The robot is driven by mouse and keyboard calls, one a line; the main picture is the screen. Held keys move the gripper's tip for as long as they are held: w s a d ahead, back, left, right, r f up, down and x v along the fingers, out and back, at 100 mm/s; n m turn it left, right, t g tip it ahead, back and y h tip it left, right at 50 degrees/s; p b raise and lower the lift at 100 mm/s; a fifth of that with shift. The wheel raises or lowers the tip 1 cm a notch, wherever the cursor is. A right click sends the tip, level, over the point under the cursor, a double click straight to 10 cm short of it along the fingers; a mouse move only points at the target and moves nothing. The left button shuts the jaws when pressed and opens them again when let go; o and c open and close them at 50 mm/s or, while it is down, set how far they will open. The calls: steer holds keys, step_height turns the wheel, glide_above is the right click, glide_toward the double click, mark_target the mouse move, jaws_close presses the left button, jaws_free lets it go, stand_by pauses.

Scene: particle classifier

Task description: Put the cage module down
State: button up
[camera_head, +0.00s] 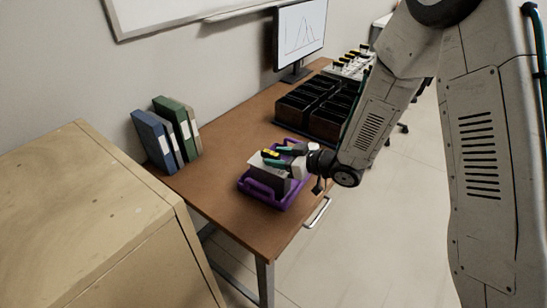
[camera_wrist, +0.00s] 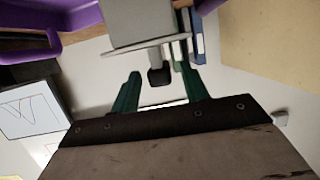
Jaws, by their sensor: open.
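The cage module (camera_head: 269,172) is a grey box with a flat plate on top. It stands in or on a purple tray (camera_head: 263,192) near the front of the wooden table. In the wrist view the module (camera_wrist: 140,22) is at the top, with a dark knob (camera_wrist: 159,77) sticking out from its plate. My gripper (camera_head: 280,155) is at the module's top. In the wrist view its teal fingers (camera_wrist: 161,80) are spread on either side of the knob, with gaps showing. The module's underside is hidden by the tray wall.
Behind the tray are several dark open boxes (camera_head: 318,105) and a rack with yellow-topped pieces (camera_head: 350,63). A monitor (camera_head: 300,33) stands against the wall. Blue and green binders (camera_head: 172,135) stand at the left. A wooden cabinet (camera_head: 85,200) is at the near left.

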steer(key=s+d+r+m+h, duration=0.45)
steer(key=d+r+h, duration=0.3)
steer(key=d, duration=0.55)
steer(key=s+d+r+m+h, duration=0.3)
steer(key=s+d+r+h, duration=0.4)
steer(key=d, duration=0.6)
steer(key=s+a+r+m+g+y, duration=0.1)
steer(key=s+r+m+g, duration=0.1)
steer(key=s, duration=0.9)
steer(key=s+a+r+m+g+y, duration=0.1)
steer(key=s+r+g, duration=0.3)
steer(key=s, duration=0.6)
steer(key=shift+s+a+r+m+g, duration=0.2)
steer(key=shift+s+r+m+g, duration=0.15)
steer(key=shift+r+m+g, duration=0.15)
steer(key=shift+c, duration=0.4)
